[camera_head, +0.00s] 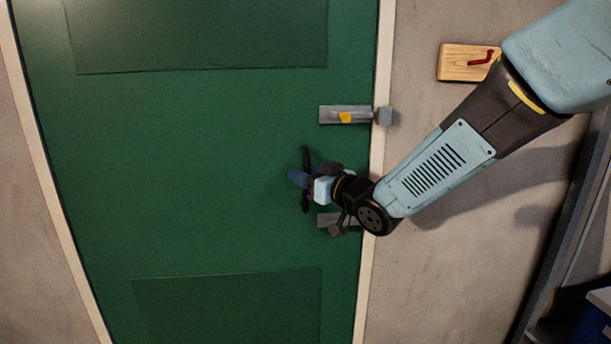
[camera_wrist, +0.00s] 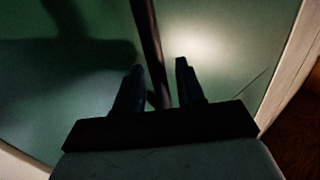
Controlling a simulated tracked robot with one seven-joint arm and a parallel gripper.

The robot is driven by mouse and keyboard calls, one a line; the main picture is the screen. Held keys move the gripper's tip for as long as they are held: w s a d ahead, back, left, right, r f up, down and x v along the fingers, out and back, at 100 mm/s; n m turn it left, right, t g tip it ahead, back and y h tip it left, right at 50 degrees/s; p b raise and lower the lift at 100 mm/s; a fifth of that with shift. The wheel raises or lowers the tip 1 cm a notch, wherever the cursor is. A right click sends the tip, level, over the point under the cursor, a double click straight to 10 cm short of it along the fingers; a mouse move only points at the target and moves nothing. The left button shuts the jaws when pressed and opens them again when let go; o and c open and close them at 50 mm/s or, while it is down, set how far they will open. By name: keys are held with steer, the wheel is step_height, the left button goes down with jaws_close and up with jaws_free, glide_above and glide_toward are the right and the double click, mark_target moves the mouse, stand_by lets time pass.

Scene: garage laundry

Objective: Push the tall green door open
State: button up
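The tall green door (camera_head: 200,170) fills the left and middle of the head view and looks closed in its pale frame. A dark upright pull bar (camera_head: 305,155) stands on it near the right edge. My gripper (camera_head: 298,178) is at this bar. In the wrist view the bar (camera_wrist: 146,25) runs between the two fingers of my gripper (camera_wrist: 160,67); they are apart, with a gap on the right side. Whether the left finger touches the bar is unclear. A grey bolt with a yellow knob (camera_head: 345,117) sits above my gripper, its rod pointing at a grey block (camera_head: 384,116) on the frame.
A second grey plate (camera_head: 325,219) lies below, partly hidden by my wrist. A wooden board (camera_head: 455,62) with a red lever (camera_head: 482,59) is on the wall to the right, close to my arm. A blue object (camera_head: 592,325) shows at the lower right.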

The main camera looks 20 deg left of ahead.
steer(key=shift+c, duration=0.4)
jaws_close()
